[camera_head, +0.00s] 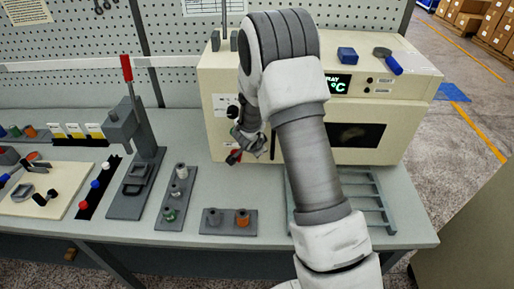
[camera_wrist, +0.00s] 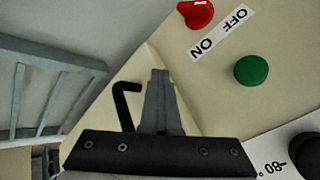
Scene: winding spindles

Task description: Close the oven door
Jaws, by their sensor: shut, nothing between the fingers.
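The cream oven (camera_head: 222,105) stands at the back right of the bench, with a lit display (camera_head: 338,84) on its upper front. Its door (camera_head: 355,136) has a dark window, and my arm hides part of its left side. I cannot tell whether a small gap remains at the door's edge. A black bent handle (camera_wrist: 124,100) shows in the wrist view, just left of my fingers and apparently not gripped. My gripper (camera_wrist: 160,78) is shut and empty, close to the oven front. In the head view my gripper (camera_head: 246,150) is low before the left control panel.
A red switch (camera_wrist: 196,13), a green button (camera_wrist: 251,70) and a dial (camera_wrist: 309,150) sit beside my fingers. A grey rack (camera_head: 372,205) lies before the door. A lever press (camera_head: 135,130) and spindle trays (camera_head: 177,195) stand left. A blue block (camera_head: 347,55) lies on the oven.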

